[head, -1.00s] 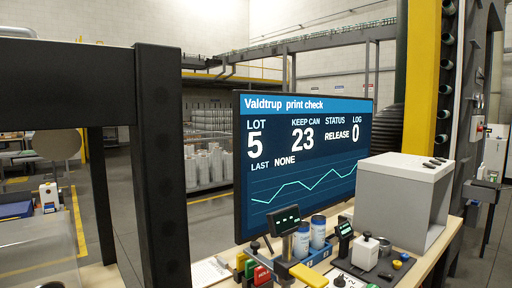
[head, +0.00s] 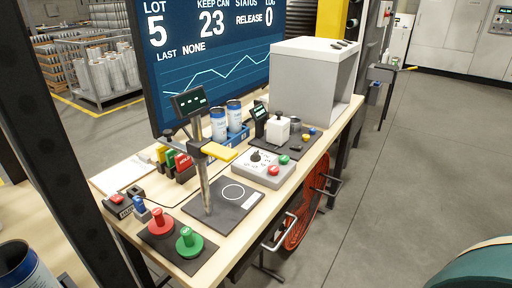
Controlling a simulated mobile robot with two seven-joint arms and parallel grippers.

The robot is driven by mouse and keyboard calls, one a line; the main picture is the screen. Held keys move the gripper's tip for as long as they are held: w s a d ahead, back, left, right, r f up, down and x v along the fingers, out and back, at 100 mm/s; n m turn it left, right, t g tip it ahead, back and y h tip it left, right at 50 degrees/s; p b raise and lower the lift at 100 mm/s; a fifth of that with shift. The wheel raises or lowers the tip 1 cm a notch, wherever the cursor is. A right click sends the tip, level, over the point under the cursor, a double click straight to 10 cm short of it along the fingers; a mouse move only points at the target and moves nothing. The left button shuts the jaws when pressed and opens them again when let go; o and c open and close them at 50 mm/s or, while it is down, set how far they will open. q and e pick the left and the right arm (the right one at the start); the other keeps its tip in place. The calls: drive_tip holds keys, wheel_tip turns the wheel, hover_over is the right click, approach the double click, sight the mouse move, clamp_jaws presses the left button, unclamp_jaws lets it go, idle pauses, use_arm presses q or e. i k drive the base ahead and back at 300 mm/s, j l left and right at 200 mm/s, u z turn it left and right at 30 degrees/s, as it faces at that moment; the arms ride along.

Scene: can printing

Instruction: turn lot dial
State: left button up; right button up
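A grey control box (head: 264,168) sits on the bench. It carries a black dial (head: 256,156) with a pointer, a red button (head: 273,170) and a green button (head: 284,159). I take the black dial for the lot dial; any marks around it are too small to read. The large screen (head: 215,65) behind the bench reads LOT 5, KEEP CAN 23, RELEASE and LAST NONE. Neither of my grippers is in the head view.
A post with a small display (head: 189,101) and a yellow arm (head: 219,151) stands left of the control box. Red (head: 159,222) and green (head: 189,242) knobs are at the near end. A grey open box (head: 314,82) stands at the far end. Open floor lies to the right.

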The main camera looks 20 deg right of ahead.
sight(255, 158)
drive_tip(key=k+l, duration=0.1)
drive_tip(key=l, duration=0.4)
drive_tip(key=k+l+u, duration=0.15)
drive_tip(key=l, duration=0.3)
drive_tip(key=i+l+u, duration=0.2)
drive_tip(key=l, duration=0.9)
drive_tip(key=i+l+u, duration=0.15)
drive_tip(key=l, duration=0.55)
drive_tip(key=i+l+u, duration=0.1)
drive_tip(key=l, duration=0.55)
drive_tip(key=l+u, duration=0.15)
drive_tip(key=l, duration=0.55)
drive_tip(key=i, duration=0.05)
